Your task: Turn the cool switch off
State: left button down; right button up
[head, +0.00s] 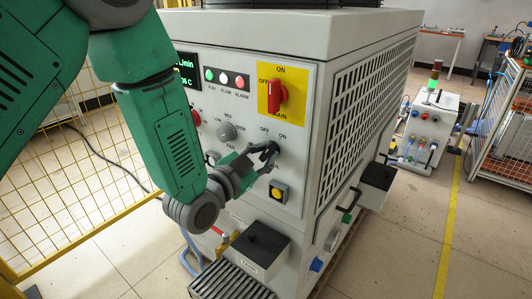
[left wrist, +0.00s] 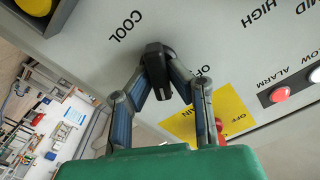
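The cool switch is a black knob (left wrist: 157,68) on the white front panel, beside the COOL label in the left wrist view. In the head view it lies below the small OFF and ON labels, mostly hidden by my fingers. My left gripper (head: 268,158) is at the panel there. In the left wrist view its two fingers (left wrist: 158,80) come in from both sides, with the tips closed against the knob. I cannot tell which label the knob points to. My right gripper is in neither view.
A red main switch (head: 277,96) on a yellow plate (head: 295,105) is above the gripper. A yellow button (head: 278,193) is just below it. A grey fan knob (head: 226,132) is to the left. A black box (head: 262,243) juts out lower down. A yellow fence (head: 75,170) stands left.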

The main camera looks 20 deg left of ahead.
pick_arm(q)
jog(key=shift+r+n, duration=0.1)
jog(key=shift+n, duration=0.2)
jog(key=shift+w+r+n+p, duration=0.1)
jog(key=shift+n+p, duration=0.5)
jog(key=shift+n, duration=0.6)
jog(key=n, duration=0.2)
jog(key=shift+a+n+p, duration=0.15)
jog(key=shift+n+p, duration=0.25)
jog(key=n, duration=0.2)
jog(key=shift+n+p, duration=0.3)
jog(key=shift+w+a+n, duration=0.15)
jog(key=shift+n, duration=1.55)
jog(key=shift+r, duration=0.1)
jog(key=c, duration=1.6)
grip_release()
jog(key=shift+c, duration=0.2)
jog(key=shift+o, duration=0.5)
